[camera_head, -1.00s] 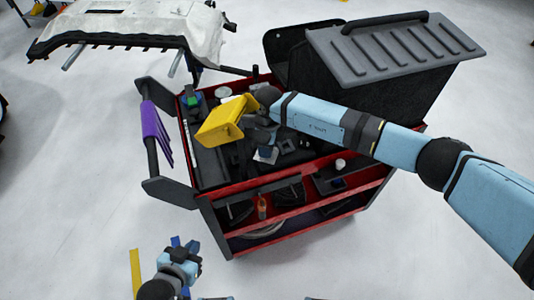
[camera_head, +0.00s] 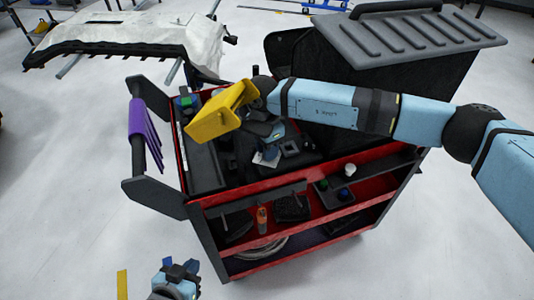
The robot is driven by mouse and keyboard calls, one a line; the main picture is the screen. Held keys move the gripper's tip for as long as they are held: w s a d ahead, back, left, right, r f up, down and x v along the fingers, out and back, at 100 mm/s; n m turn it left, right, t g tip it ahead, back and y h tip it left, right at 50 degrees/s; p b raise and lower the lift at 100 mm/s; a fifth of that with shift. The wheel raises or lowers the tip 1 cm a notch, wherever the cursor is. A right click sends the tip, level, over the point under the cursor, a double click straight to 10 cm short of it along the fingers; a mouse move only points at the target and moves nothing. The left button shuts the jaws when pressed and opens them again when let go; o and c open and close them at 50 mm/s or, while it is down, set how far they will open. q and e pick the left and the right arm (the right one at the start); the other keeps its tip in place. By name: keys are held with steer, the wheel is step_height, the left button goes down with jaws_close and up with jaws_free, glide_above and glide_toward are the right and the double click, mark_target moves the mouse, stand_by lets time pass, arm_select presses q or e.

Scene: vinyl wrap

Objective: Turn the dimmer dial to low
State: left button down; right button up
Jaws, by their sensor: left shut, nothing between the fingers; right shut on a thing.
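My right gripper (camera_head: 255,118) is over the back left of the red cart's top, shut on a yellow box-shaped thing (camera_head: 222,112). The yellow thing is tilted, with an open-looking dark side, and appears raised above the cart top. The exact finger contact is hard to make out. No dimmer dial can be told apart; it may be too small or hidden. My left gripper (camera_head: 178,270) is at the bottom edge, in front of the cart and apart from it, shut and empty, partly cut off by the frame.
The red cart (camera_head: 300,188) holds several tools and small items on its top and shelves. A large dark bin with a grey lid (camera_head: 410,40) stands at its back right. Purple strips (camera_head: 144,133) hang on its left handle. A car bumper (camera_head: 120,38) is behind left.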

steer(key=shift+f+n, duration=0.1)
steer(key=shift+n, duration=0.2)
stand_by(0.4)
steer(key=o, duration=0.6)
steer(key=shift+s, duration=0.1)
steer(key=shift+o, duration=0.2)
